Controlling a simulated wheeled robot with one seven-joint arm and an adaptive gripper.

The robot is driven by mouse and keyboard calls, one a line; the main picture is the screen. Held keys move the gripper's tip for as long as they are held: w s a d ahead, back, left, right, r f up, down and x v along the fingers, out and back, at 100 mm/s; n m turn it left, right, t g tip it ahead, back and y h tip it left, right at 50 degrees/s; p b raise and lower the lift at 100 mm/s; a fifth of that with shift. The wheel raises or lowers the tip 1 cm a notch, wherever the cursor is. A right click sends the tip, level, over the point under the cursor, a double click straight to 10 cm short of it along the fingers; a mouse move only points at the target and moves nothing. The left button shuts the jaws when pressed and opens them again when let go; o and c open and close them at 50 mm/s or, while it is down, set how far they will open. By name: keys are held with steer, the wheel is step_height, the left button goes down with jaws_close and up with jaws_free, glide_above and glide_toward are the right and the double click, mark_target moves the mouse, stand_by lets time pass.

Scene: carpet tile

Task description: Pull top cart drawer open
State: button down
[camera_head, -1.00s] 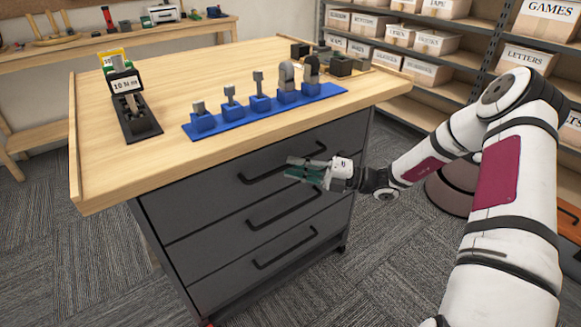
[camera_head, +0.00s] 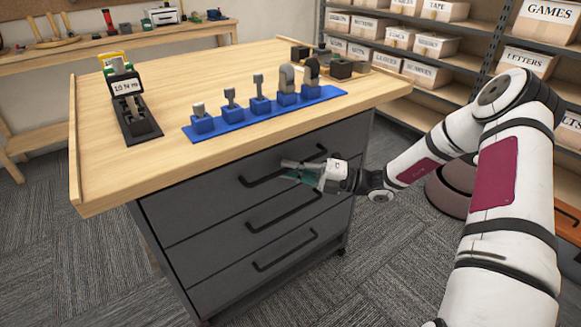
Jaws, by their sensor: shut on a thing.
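The cart (camera_head: 165,185) is a dark grey drawer unit with a light wooden top and three stacked drawers, each with a black bar handle. The top drawer (camera_head: 195,195) looks flush with the drawers below it. My gripper (camera_head: 290,170) is at the right half of the top drawer's handle (camera_head: 255,181), its fingers closed around the bar. The fingers hide part of the handle, and the exact contact is small in the picture. The middle drawer handle (camera_head: 275,217) and the bottom drawer handle (camera_head: 285,253) are free.
On the cart top stand a blue rack (camera_head: 240,118) with several tools and a black stand (camera_head: 137,125) with a small display. Shelves with labelled boxes (camera_head: 435,45) are at the back right. Carpet floor (camera_head: 80,265) is clear at the front left.

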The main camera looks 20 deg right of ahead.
steer(key=s+d+p, duration=0.4)
steer(key=s+p, duration=0.1)
steer(key=s, duration=0.9)
steer(key=s+d+p, duration=0.5)
steer(key=s+p, duration=0.1)
steer(key=s, duration=0.8)
steer(key=shift+s+d, duration=0.2)
steer(key=c, duration=1.9)
jaws_free()
steer(key=v, duration=1.2)
steer(key=shift+s, duration=0.1)
